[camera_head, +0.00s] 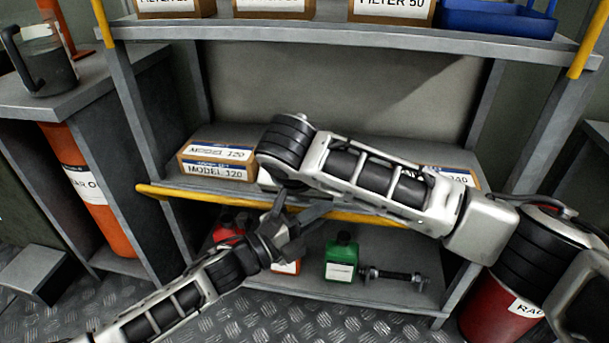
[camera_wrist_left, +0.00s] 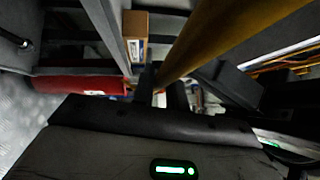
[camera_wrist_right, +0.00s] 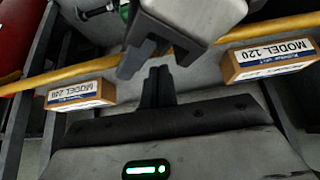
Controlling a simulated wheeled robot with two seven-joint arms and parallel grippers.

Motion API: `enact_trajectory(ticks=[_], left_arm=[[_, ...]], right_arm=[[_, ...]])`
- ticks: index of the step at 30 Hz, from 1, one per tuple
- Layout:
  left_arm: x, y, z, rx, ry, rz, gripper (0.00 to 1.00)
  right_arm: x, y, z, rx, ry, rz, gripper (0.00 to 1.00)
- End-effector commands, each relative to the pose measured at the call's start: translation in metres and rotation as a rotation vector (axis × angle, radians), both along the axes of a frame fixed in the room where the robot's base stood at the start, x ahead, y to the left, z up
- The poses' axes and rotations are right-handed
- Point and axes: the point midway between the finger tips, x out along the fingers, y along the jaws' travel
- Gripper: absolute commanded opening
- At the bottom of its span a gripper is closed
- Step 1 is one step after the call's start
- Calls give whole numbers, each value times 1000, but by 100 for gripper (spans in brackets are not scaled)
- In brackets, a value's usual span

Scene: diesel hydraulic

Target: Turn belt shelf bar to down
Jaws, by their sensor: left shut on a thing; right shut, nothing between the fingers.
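The belt shelf bar is a long yellow bar (camera_head: 178,193) along the front of the middle shelf, sloping slightly down to the right in the head view. It crosses the left wrist view (camera_wrist_left: 215,35) and the right wrist view (camera_wrist_right: 75,70). My left gripper (camera_head: 283,226) is shut on the bar near its middle. In the left wrist view, the bar runs to its fingertips (camera_wrist_left: 161,88). My right gripper (camera_wrist_right: 157,80) is shut and empty, close to the bar and the left gripper. My right forearm hides part of the bar and shelf in the head view.
The middle shelf holds a MODEL 120 box (camera_head: 217,162) and a MODEL 240 box (camera_wrist_right: 82,95). Below are a green bottle (camera_head: 341,258) and a dark metal shaft (camera_head: 395,276). Filter boxes (camera_head: 391,10) and a blue tray (camera_head: 496,20) stand above. A red drum (camera_head: 497,305) stands right.

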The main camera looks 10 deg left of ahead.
Motion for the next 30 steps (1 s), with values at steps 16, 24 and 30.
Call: enact_trajectory(ticks=[16,24,30], left_arm=[[1,1,-4,6,8,5,0],[2,1,-2,4,4,8,0],[3,1,1,0,-1,7,36]], right_arm=[[-12,1,-10,2,5,2,0],[-19,1,-16,-3,12,4,0],[-19,0,-17,-6,12,4,0]])
